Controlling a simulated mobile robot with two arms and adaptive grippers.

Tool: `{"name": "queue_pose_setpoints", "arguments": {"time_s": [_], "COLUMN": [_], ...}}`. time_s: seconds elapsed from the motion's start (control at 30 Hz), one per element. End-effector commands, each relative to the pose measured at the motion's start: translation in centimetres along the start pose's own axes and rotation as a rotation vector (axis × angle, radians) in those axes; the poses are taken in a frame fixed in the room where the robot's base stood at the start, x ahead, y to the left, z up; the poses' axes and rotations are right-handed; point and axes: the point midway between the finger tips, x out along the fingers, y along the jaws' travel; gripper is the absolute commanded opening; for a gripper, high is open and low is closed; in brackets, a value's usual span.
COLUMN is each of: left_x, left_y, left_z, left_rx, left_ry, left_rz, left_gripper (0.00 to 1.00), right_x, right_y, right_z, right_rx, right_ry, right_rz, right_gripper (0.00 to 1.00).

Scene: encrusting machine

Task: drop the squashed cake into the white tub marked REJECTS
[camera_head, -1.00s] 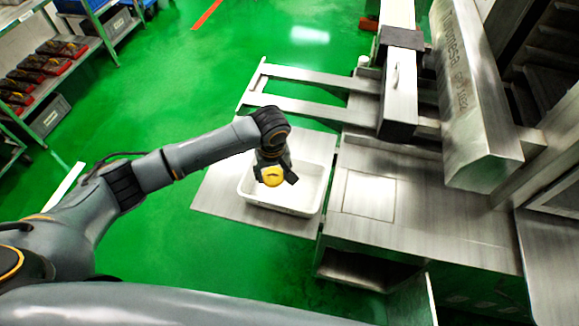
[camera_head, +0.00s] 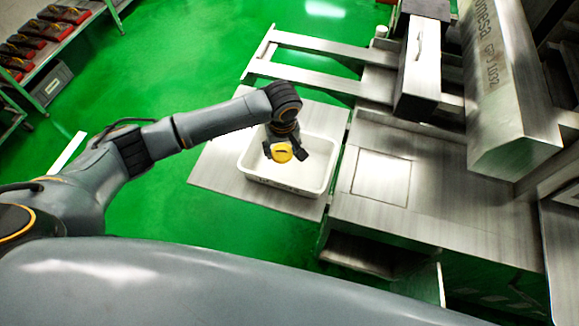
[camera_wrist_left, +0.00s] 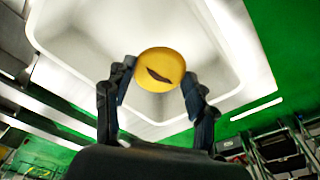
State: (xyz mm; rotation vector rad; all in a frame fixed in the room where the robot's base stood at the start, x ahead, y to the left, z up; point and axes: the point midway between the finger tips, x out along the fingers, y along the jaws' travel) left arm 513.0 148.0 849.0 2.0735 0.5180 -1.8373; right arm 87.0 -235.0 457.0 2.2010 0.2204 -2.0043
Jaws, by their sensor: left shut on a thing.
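The squashed cake (camera_head: 281,152) is a round yellow piece with a dark split across its face. My left gripper (camera_head: 283,150) is shut on it, over the white tub (camera_head: 290,187). In the left wrist view the cake (camera_wrist_left: 159,69) sits between the two dark fingers of the left gripper (camera_wrist_left: 155,85), with the tub's white interior (camera_wrist_left: 110,35) behind it. The tub stands on a metal shelf, and small dark marking shows on its front wall, too small to read. My right gripper is not in view.
The metal shelf (camera_head: 222,165) is bare left of the tub. The steel machine (camera_head: 500,90) and its flat worktop (camera_head: 440,235) stand to the right. Two metal rails (camera_head: 310,45) lie behind the tub. A rack with several dark-red boxes (camera_head: 40,28) stands at the far left.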

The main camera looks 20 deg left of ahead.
Motion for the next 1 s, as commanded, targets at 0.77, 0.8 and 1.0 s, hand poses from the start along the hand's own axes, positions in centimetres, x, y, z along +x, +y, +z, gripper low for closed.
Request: {"name": "queue_pose_setpoints", "arguments": {"time_s": [0.77,0.8,1.0], "left_x": [-0.2,-0.5,-3.8], "left_y": [0.0,0.0,0.1], "left_z": [0.0,0.0,-0.1], "left_rx": [0.000,0.000,0.002], "left_ry": [0.001,0.001,0.003], "left_rz": [0.001,0.001,0.004], "left_gripper": [0.82,0.82,0.82], "right_x": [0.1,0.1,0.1], "right_y": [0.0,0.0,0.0], "right_z": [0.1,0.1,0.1], "right_rx": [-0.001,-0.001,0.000], "right_ry": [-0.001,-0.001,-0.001], "right_rz": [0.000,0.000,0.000], "right_gripper": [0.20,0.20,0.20]}}
